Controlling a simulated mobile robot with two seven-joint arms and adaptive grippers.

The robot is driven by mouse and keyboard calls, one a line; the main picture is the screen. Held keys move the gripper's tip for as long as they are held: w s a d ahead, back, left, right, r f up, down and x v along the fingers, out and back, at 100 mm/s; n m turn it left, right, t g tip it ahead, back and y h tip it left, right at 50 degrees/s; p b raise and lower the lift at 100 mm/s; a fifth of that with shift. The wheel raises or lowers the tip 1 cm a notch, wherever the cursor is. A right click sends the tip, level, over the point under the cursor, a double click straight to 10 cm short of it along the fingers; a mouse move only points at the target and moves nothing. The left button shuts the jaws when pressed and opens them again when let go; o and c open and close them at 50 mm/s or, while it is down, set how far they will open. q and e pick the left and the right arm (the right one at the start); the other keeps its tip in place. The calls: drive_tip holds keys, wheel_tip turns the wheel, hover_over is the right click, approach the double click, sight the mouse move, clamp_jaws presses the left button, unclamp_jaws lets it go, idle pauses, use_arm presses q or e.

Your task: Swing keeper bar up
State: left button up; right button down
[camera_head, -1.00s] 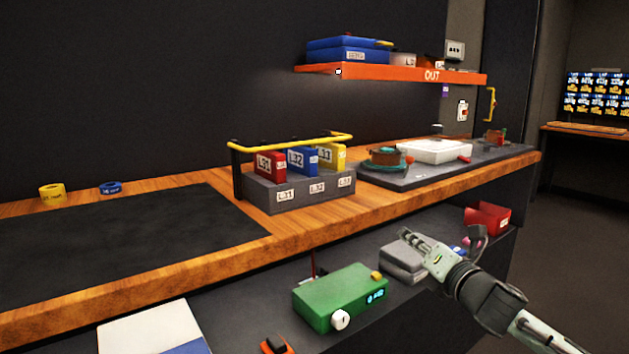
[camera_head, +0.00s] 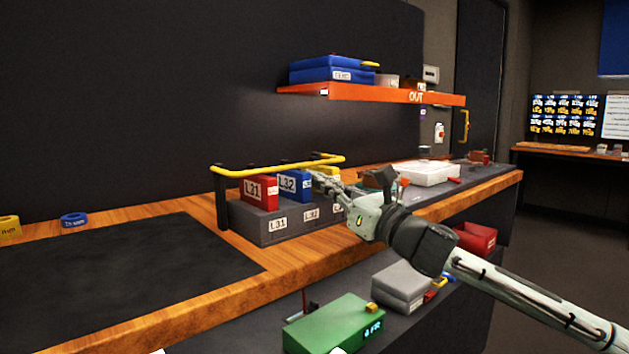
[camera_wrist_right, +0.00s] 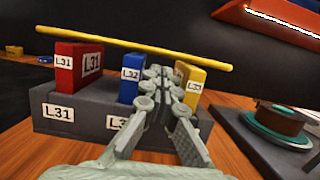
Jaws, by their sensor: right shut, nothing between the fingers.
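The yellow keeper bar (camera_head: 270,168) runs across above the grey rack (camera_head: 258,224), which holds a red block L31 (camera_head: 258,190), a blue block L32 (camera_head: 294,186) and a yellow block. In the right wrist view the bar (camera_wrist_right: 130,46) crosses above the blocks, and the yellow block (camera_wrist_right: 192,84) is partly hidden behind my fingers. My right gripper (camera_head: 322,180) is shut and empty, in front of the rack between the blue and yellow blocks in the picture. Its fingertips (camera_wrist_right: 158,74) appear below the bar; I cannot tell whether they touch anything.
An orange shelf (camera_head: 350,94) marked OUT hangs above, carrying blue boxes (camera_head: 333,70). A green box (camera_head: 335,325) and grey pads (camera_head: 402,286) sit on the lower shelf. A white tray (camera_head: 427,172) is right of the rack. The dark mat (camera_head: 120,265) at left is clear.

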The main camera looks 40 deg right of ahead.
drive_tip(key=shift+w+r, duration=0.25)
drive_tip(key=shift+w, duration=0.6)
drive_tip(key=shift+w+r, duration=0.1)
drive_tip(key=shift+w, duration=0.45)
use_arm(q)
drive_tip(key=shift+s+f, duration=0.1)
drive_tip(key=shift+s, duration=0.05)
use_arm(e)
drive_tip(key=shift+a, duration=0.1)
use_arm(q)
drive_tip(key=shift+a, duration=0.15)
use_arm(e)
drive_tip(key=shift+w, duration=0.1)
use_arm(q)
drive_tip(key=shift+s, duration=0.15)
use_arm(e)
drive_tip(key=shift+w+r, duration=0.1)
